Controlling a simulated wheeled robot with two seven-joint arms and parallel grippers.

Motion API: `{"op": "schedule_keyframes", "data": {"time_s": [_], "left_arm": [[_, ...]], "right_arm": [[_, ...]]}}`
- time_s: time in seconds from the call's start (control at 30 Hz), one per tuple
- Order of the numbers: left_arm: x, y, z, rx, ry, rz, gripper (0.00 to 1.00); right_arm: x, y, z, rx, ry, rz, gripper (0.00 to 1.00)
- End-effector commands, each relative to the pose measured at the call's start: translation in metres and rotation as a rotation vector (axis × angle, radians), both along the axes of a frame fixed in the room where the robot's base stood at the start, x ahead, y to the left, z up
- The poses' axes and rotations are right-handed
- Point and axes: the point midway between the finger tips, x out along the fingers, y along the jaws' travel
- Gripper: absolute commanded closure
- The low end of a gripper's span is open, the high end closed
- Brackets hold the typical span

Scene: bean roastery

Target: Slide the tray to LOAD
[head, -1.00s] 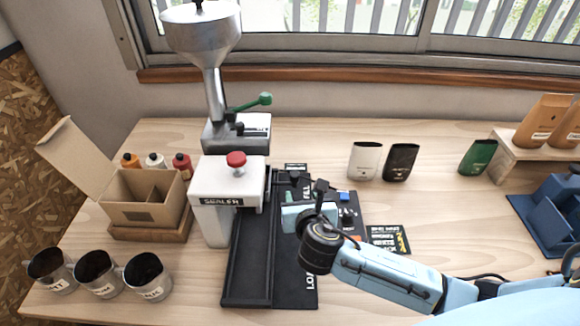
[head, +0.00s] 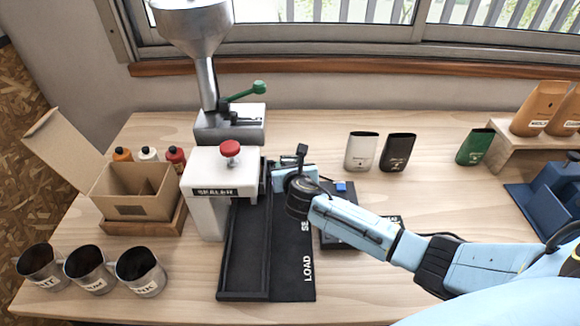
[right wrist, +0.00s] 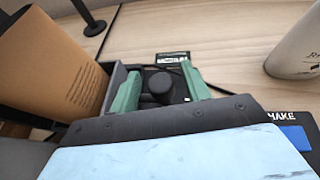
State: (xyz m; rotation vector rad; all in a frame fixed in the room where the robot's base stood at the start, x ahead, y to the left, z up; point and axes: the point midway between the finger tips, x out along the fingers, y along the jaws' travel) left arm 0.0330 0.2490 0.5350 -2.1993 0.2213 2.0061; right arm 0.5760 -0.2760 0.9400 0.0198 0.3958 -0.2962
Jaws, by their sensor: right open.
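The tray (right wrist: 117,84) shows in the right wrist view as a dark grey wall beside a tan printed bag (right wrist: 62,65). A round black knob (right wrist: 157,83) stands beside it. My right gripper (right wrist: 161,90) is open, with a green finger on either side of the knob. In the head view the right gripper (head: 277,178) is at the far end of the black track (head: 243,260), just right of the sealer; the tray is mostly hidden there. LOAD (head: 308,268) is lettered at the track's near end, which is empty. My left gripper is out of view.
The white sealer (head: 212,190) stands left of the track, with the grinder-like filler (head: 225,122) behind. Three metal cups (head: 140,270) and an open carton (head: 130,192) are left. A white bag (head: 362,150) and a black bag (head: 397,152) stand at the back right.

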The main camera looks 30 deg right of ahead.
Motion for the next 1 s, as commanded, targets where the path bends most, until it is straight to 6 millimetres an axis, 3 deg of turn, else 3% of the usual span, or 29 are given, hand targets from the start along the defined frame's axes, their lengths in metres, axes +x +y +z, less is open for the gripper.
{"op": "schedule_keyframes", "data": {"time_s": [0.3, 0.67, 1.0], "left_arm": [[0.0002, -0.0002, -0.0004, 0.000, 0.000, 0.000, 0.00], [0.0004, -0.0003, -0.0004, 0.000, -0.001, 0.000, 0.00], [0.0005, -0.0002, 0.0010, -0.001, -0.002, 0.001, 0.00]], "right_arm": [[0.0021, -0.0004, -0.0009, 0.000, 0.000, 0.001, 0.53], [0.0018, -0.0005, -0.0010, 0.000, 0.001, 0.000, 0.99], [0.0016, 0.0013, -0.0009, 0.001, 0.001, 0.001, 1.00]]}}
